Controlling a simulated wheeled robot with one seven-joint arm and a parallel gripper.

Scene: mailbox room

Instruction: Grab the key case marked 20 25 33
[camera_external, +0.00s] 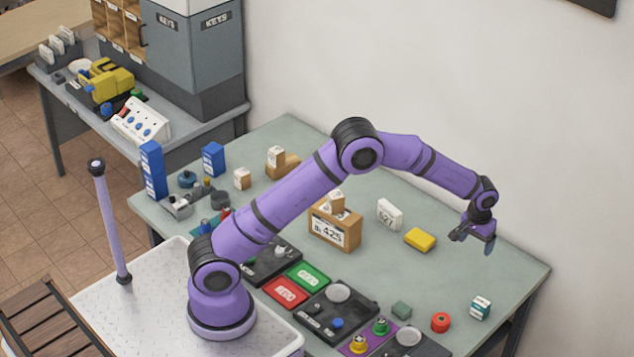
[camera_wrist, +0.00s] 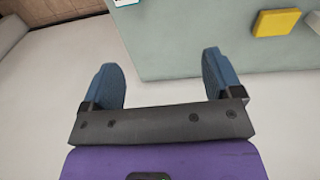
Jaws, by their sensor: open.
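I cannot read the marking 20 25 33 on any item. A white case with dark print (camera_external: 389,213) stands on the green table, left of a yellow block (camera_external: 420,239). A small teal-and-white box (camera_external: 480,307) stands near the table's right end; its print is too small to read. My gripper (camera_external: 473,244) is open and empty, above the table's right part, to the right of the yellow block. In the wrist view the spread blue fingers (camera_wrist: 161,65) hold nothing. The yellow block (camera_wrist: 276,22) shows at top right, and a box is cut off at the top edge (camera_wrist: 125,2).
A brown box marked 425 (camera_external: 335,230) carries a smaller box. The wall is behind the table. The table's right part is mostly clear.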

